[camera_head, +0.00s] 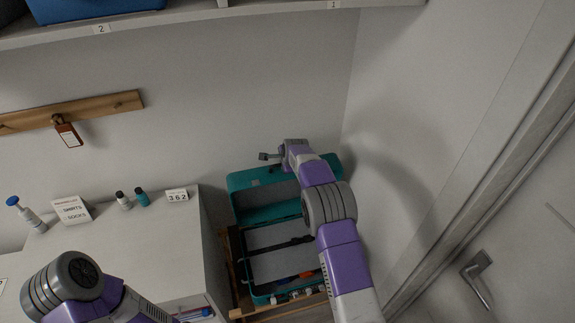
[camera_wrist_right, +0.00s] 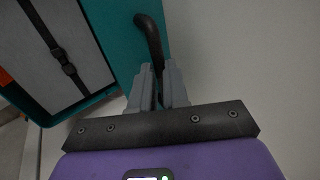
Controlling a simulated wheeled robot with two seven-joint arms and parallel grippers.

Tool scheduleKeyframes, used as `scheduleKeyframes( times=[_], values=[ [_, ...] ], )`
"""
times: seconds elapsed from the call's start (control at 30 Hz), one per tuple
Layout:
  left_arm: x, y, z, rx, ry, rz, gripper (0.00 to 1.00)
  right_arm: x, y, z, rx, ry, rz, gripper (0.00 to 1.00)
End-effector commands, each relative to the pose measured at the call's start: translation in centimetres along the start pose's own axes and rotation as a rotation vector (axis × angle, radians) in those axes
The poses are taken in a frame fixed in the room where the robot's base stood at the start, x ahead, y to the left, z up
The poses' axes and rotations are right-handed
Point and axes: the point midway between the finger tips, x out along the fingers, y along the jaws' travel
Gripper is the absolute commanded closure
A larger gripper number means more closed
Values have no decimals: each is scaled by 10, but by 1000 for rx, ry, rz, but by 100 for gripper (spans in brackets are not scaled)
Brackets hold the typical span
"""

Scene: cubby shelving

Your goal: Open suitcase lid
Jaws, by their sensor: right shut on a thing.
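The teal suitcase (camera_head: 243,268) sits on a wooden rack in the corner. Its lid (camera_head: 265,203) stands raised, leaning up toward the wall, and the base shows a grey lining with a dark strap. My right arm reaches over the suitcase, and its gripper (camera_head: 267,157) is at the lid's upper edge. In the right wrist view, the right gripper (camera_wrist_right: 158,90) is shut on a black curved handle (camera_wrist_right: 150,38) beside the teal shell (camera_wrist_right: 112,30). My left arm shows at the bottom left; its gripper is out of view.
A white cabinet (camera_head: 150,240) with small bottles (camera_head: 123,200) and signs stands left of the suitcase. A wooden peg rail (camera_head: 100,108) with a tag is on the wall. A shelf (camera_head: 200,12) overhangs above. A door with a handle (camera_head: 478,280) is at the right.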

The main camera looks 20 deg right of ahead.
Motion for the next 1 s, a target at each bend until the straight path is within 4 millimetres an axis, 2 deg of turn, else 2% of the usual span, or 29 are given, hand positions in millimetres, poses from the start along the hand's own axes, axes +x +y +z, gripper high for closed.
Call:
scheduleKeyframes(
  times=[0.1, 0.13, 0.27, 0.67, 1.0],
  values=[
    [0, 0, 0, 0, 0, 0, 100, 2, 3, 0, 2, -2, 8, 100],
    [0, 0, 0, 0, 0, 0, 100, 2, 4, 0, 2, -2, 8, 81],
    [0, 0, 0, 0, 0, 0, 100, 2, 3, 0, 2, -2, 7, 61],
    [1, 0, 0, 0, -1, 0, 100, -3, 2, 0, 1, -1, 4, 60],
    [5, -2, 0, 0, -1, 0, 100, -49, 1, 1, 2, -2, 4, 60]
  ],
)
